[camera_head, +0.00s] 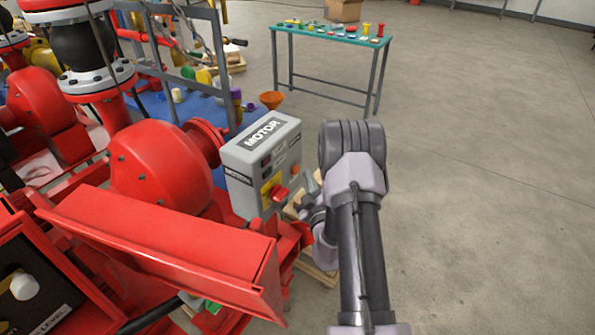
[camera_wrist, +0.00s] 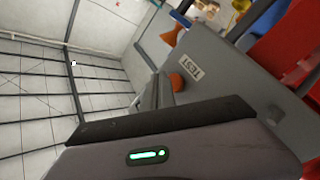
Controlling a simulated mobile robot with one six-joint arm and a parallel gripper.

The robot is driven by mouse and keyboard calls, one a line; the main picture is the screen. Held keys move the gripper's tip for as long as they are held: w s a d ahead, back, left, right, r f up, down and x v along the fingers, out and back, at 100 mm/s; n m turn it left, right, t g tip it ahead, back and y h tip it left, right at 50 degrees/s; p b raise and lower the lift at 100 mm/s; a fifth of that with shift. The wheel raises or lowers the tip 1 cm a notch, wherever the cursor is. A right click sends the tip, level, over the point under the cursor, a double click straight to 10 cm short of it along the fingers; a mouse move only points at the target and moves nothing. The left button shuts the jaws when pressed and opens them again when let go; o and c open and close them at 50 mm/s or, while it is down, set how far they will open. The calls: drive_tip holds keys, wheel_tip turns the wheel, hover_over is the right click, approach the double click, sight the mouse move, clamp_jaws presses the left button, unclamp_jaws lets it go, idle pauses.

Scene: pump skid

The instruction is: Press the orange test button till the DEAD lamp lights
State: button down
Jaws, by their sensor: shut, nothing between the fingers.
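The grey MOTOR box (camera_head: 240,165) stands beside the red pump. Its orange test button (camera_head: 295,169) is on the right of its front face; in the wrist view the orange button (camera_wrist: 176,83) sits beside a TEST label. My gripper (camera_head: 308,187) is shut and empty in front of the box's right side. In the wrist view its fingertips (camera_wrist: 158,88) are close beside the button; whether they touch it I cannot tell. The box's small indicators (camera_head: 266,161) look dark. The DEAD lamp cannot be picked out by its lettering.
A red rotary handle on a yellow plate (camera_head: 270,188) is just left of my gripper. A red channel-shaped cover (camera_head: 165,245) lies in front. An orange funnel (camera_head: 271,100) stands behind the box. A green-topped table (camera_head: 330,34) is farther back. Open concrete floor lies right.

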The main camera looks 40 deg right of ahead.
drive_tip(key=shift+w+a, duration=0.15)
drive_tip(key=shift+w, duration=0.15)
drive_tip(key=shift+w+a+p, duration=0.15)
drive_tip(key=shift+w+p, duration=0.3)
drive_tip(key=shift+p, duration=0.15)
idle(0.4)
idle(0.4)
drive_tip(key=shift+s+d, duration=0.3)
drive_tip(key=shift+s, duration=0.5)
drive_tip(key=shift+s+d+b, duration=0.15)
drive_tip(key=shift+s+d, duration=0.15)
drive_tip(key=shift+s, duration=0.5)
drive_tip(key=shift+s+d+b, duration=0.2)
drive_tip(key=shift+s+d, duration=0.15)
drive_tip(key=shift+s, duration=0.4)
drive_tip(key=shift+s+d+b, duration=0.15)
drive_tip(key=shift+s+d, duration=0.15)
drive_tip(key=shift+s, duration=0.5)
